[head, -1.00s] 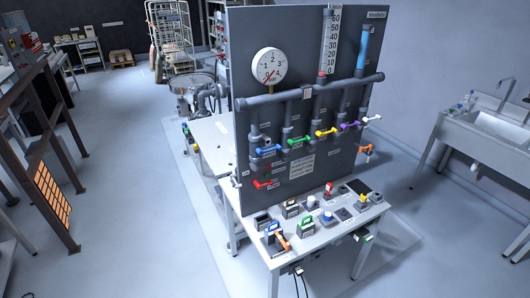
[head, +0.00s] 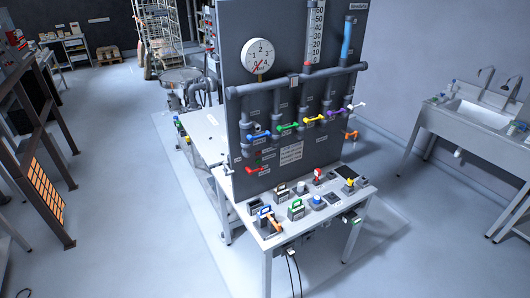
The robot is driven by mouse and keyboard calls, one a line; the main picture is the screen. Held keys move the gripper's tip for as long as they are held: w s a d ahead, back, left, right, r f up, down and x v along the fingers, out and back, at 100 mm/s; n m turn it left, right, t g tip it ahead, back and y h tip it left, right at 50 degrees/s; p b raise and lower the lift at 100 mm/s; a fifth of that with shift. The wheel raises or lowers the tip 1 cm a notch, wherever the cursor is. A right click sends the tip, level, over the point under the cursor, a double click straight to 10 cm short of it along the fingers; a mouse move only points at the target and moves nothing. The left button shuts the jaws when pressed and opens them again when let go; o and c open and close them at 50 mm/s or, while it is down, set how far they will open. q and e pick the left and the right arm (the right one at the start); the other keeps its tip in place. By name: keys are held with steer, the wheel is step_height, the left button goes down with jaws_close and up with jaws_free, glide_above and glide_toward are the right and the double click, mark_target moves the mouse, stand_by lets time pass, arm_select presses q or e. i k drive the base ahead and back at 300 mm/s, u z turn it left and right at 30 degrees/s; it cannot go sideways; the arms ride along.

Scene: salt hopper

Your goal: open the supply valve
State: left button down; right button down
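A dark upright panel (head: 270,105) carries grey pipework with several coloured lever valves. In a row are a blue lever (head: 259,139), a green lever (head: 288,126), a yellow lever (head: 316,120), a purple lever (head: 336,112) and a white lever (head: 357,105). A red lever (head: 256,170) sits lower left, and an orange lever (head: 351,135) sits at the right edge. Their labels are too small to read, so I cannot tell which is the supply valve. A round gauge (head: 258,55) is above them. Neither gripper is in view.
A bench (head: 285,235) below the panel holds several small devices and coloured handles. Cables hang under its front. A sink unit (head: 470,120) stands at the right, and a dark rack (head: 40,150) at the left.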

mark_target(251, 138)
steer(key=k, duration=0.4)
steer(key=z, duration=0.75)
steer(key=i, duration=1.2)
steer(key=u, duration=0.1)
